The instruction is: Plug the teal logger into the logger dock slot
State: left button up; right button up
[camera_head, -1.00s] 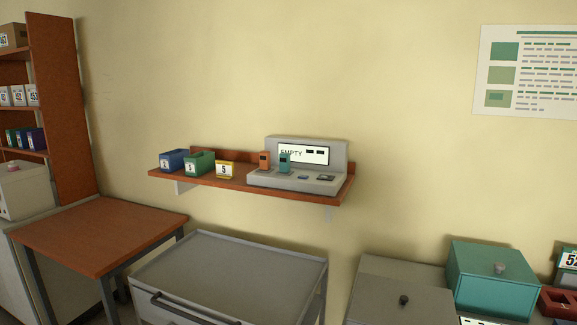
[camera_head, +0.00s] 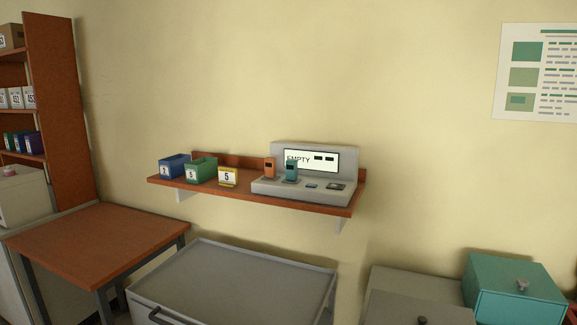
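The teal logger (camera_head: 291,171) stands upright at the logger dock, just right of an orange logger (camera_head: 269,169). The grey logger dock (camera_head: 300,190) sits on the right part of a brown wall shelf, with a raised back panel and a screen (camera_head: 313,160) reading "EMPTY". Two dark spots, possibly slots, show on the dock's right part, one bluish (camera_head: 311,186) and one black (camera_head: 336,186). I cannot tell at this size whether the teal logger is seated in a slot or stands in front. Neither of my grippers is in view.
Below are a grey cart (camera_head: 235,275), a brown table (camera_head: 95,240) and a teal box (camera_head: 515,290).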

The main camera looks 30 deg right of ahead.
aim_at(291, 165)
jog(key=i+l, duration=0.25)
jog(key=i, duration=0.25)
jog(key=i+l, duration=0.25)
jog(key=i, duration=0.3)
